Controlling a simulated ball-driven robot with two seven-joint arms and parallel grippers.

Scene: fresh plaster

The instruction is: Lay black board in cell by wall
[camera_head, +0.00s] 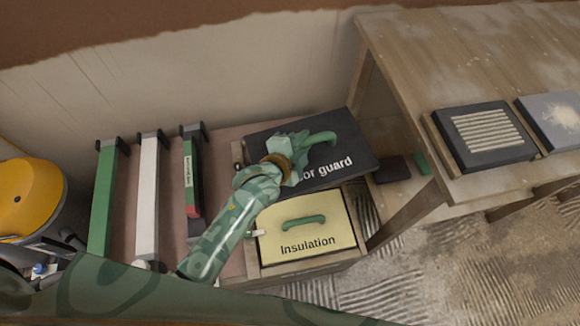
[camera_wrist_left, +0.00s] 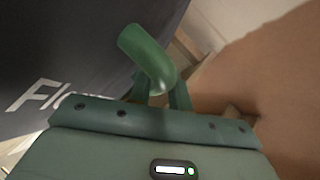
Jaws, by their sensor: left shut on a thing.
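The black board (camera_head: 343,165), lettered in white with only "or guard" readable, has a green handle (camera_head: 322,138). My left gripper (camera_head: 300,153) is shut on that handle. In the left wrist view the handle (camera_wrist_left: 146,55) sits between the fingers and the board (camera_wrist_left: 70,50) fills the left. The board lies over the wall-side part of the wooden crate (camera_head: 240,265), hiding the cell by the wall. It looks skewed to the crate and overhangs its right side. I cannot tell whether it touches the crate. The yellow "Insulation" board (camera_head: 330,230) fills the front cell.
Left of the crate are a red-and-green level (camera_head: 190,170), a white bar (camera_head: 148,190) and a green bar (camera_head: 103,200). A wooden table (camera_head: 460,70) at right bears dark trays. A dark block (camera_head: 393,168) and a green block (camera_head: 422,162) lie under its edge.

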